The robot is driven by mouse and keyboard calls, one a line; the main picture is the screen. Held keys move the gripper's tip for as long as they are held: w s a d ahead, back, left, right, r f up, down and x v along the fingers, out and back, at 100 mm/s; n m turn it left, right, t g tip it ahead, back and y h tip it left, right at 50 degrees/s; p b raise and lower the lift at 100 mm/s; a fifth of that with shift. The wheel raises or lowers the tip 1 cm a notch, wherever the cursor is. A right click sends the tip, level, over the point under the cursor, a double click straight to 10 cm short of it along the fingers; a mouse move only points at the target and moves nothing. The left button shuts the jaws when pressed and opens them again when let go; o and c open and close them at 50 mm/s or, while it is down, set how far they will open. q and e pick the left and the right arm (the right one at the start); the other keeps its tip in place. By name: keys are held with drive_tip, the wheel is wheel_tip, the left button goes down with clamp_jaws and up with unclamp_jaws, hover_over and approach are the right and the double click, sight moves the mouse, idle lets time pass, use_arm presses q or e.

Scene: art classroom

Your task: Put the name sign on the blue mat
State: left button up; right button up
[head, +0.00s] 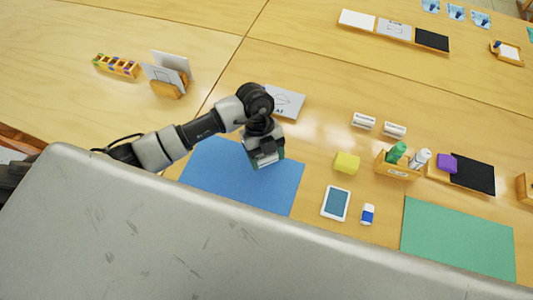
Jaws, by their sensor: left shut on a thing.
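The blue mat (220,170) lies flat on the wooden table, its near edge cut off by my own grey body. My left gripper (266,158) is over the right part of the mat, pointing down. It is shut on a small pale thing with a greenish edge, which looks like the name sign (268,161); the gripper hides most of it. I cannot tell whether it touches the mat. My right gripper is not in view.
A printed sheet (286,101) lies behind the mat. Two small white blocks (364,121), a yellow block (346,163), a tablet (336,203), a blue-white eraser (367,214) and a wooden caddy (398,169) stand to the right.

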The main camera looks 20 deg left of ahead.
use_arm(q)
drive_tip(key=shift+f, duration=0.1)
drive_tip(key=o, duration=0.9)
drive_tip(key=v, duration=1.2)
drive_tip(key=shift+b, duration=0.35)
